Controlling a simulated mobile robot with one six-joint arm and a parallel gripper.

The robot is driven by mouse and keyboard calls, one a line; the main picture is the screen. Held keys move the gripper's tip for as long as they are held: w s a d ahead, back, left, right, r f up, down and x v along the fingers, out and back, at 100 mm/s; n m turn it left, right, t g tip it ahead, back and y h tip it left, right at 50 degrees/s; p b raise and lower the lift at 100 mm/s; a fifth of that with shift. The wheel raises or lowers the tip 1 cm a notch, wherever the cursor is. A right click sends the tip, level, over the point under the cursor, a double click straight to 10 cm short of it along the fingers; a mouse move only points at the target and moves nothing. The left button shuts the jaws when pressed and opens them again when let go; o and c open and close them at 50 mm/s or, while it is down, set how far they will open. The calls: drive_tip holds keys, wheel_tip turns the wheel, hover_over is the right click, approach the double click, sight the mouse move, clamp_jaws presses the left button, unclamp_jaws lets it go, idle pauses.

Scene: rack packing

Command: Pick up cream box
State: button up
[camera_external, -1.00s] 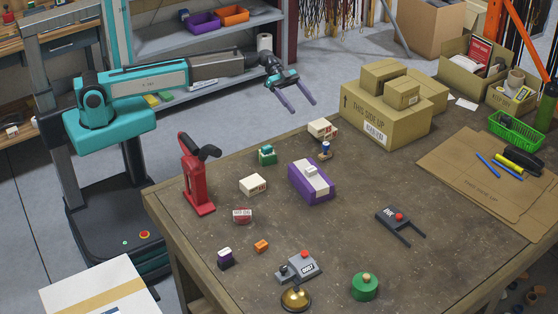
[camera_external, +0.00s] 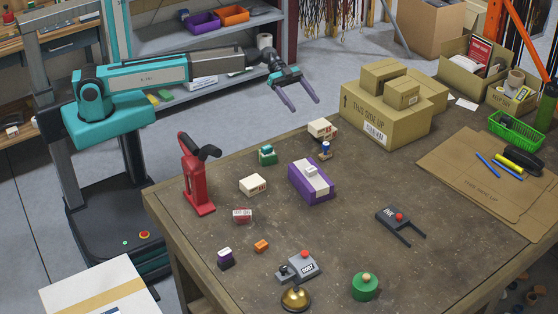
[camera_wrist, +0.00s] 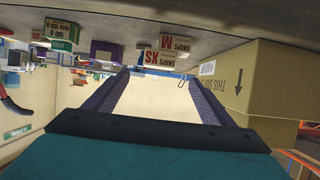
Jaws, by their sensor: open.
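Two cream candidates are on the table. One cream box (camera_external: 253,184) with small print lies alone left of the purple box. Another cream box (camera_external: 322,128) is at the table's far edge and looks like two stacked boxes. In the wrist view the stack shows upside down, marked SNAPS M (camera_wrist: 175,43) and SNAPS XS (camera_wrist: 158,59). The frames do not settle which box is meant. My gripper (camera_external: 303,104) is open and empty, raised beyond the table's far edge, left of the large carton. Its two fingers also show in the wrist view (camera_wrist: 155,78).
A large carton (camera_external: 386,118) stands right of the cream stack. A purple box (camera_external: 311,181) with a white band, a green block (camera_external: 267,155) and a blue-topped item (camera_external: 325,149) are near. A red upright tool (camera_external: 197,180) stands left.

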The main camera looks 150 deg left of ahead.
sight(319, 123)
drive_tip(key=p+x, duration=0.1)
drive_tip(key=x, duration=0.6)
drive_tip(key=shift+p+x, duration=0.8)
drive_tip(key=shift+x, duration=1.05)
drive_tip(key=shift+w+d+f, duration=0.1)
drive_tip(key=shift+w+f, duration=0.15)
drive_tip(key=shift+w, duration=0.45)
drive_tip(key=c, duration=1.3)
